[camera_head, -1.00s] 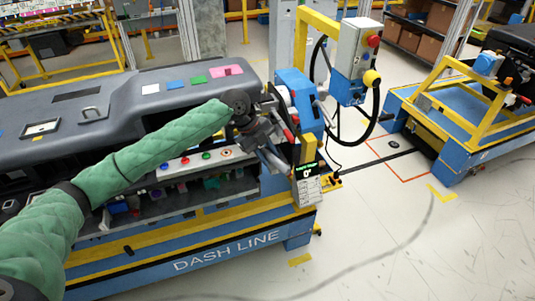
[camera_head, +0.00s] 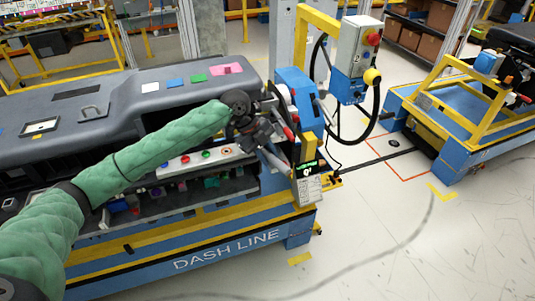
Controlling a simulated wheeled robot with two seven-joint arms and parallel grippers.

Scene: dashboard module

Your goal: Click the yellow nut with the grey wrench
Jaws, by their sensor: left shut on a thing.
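My left arm reaches in from the left, and its dark left gripper (camera_head: 266,128) is at the right end of the dashboard cart. The gripper is shut on what looks like the grey wrench (camera_head: 276,160), a pale grey bar slanting down to the right towards a small display (camera_head: 307,169) with green digits. The hold itself is partly hidden by the wrist. I cannot make out the yellow nut; it is too small or hidden behind the gripper. My right gripper is not in view.
The dark dashboard (camera_head: 120,95) covers the top of the blue and yellow cart (camera_head: 210,240). A control box (camera_head: 358,48) on a yellow frame stands behind.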

